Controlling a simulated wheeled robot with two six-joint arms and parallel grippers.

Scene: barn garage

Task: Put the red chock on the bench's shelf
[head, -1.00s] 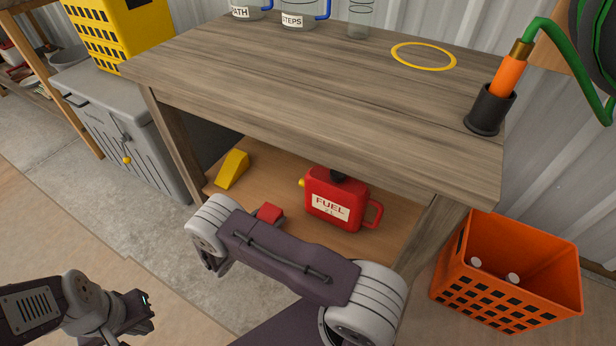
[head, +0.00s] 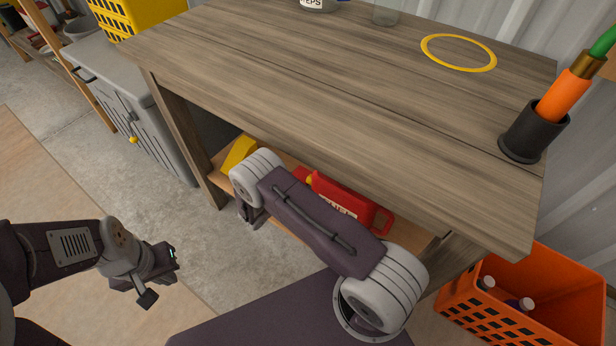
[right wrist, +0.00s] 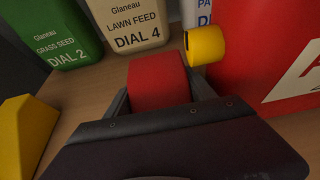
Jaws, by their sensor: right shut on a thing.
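The red chock (right wrist: 158,80) is between the fingers of my right gripper (right wrist: 158,96), which is shut on it, in the right wrist view. The chock is over the wooden shelf (right wrist: 82,90) under the bench (head: 300,90); I cannot tell whether it touches the board. In the head view my right forearm and the bench hide the chock and that gripper. The shelf's left front part (head: 221,184) shows below the benchtop. My left gripper (head: 160,278) is open and empty over the floor, left of the bench.
The red fuel can (head: 345,200) stands close right of the chock, its yellow cap (right wrist: 206,45) nearest. A yellow chock (head: 238,153) lies to the left. Bags, green (right wrist: 60,35) and beige (right wrist: 128,22), stand behind. An orange crate (head: 570,315) sits right of the bench.

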